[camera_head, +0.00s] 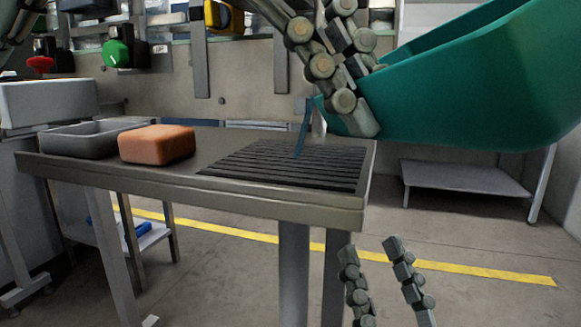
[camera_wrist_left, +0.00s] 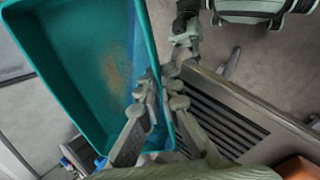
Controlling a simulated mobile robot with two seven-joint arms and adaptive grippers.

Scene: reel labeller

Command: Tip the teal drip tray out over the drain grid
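The teal drip tray (camera_head: 480,95) is tilted in the air at the right, its low corner beside the drain grid's right end. My left gripper (camera_head: 354,108) is shut on its rim near that corner. A thin blue stream (camera_head: 303,128) runs from the corner down onto the dark slatted drain grid (camera_head: 285,166). In the left wrist view the tray (camera_wrist_left: 70,50) shows its inside, with a brownish patch and blue liquid along the right wall. The grid (camera_wrist_left: 218,118) lies right of the fingers (camera_wrist_left: 158,104). My right gripper (camera_head: 385,270) is open and empty, low in front of the bench.
The bench (camera_head: 190,190) also carries an orange sponge-like block (camera_head: 157,144) and a grey tray (camera_head: 85,139) at the left. A backboard with hanging tools stands behind. A low grey shelf (camera_head: 460,178) is at the right. The floor in front is clear.

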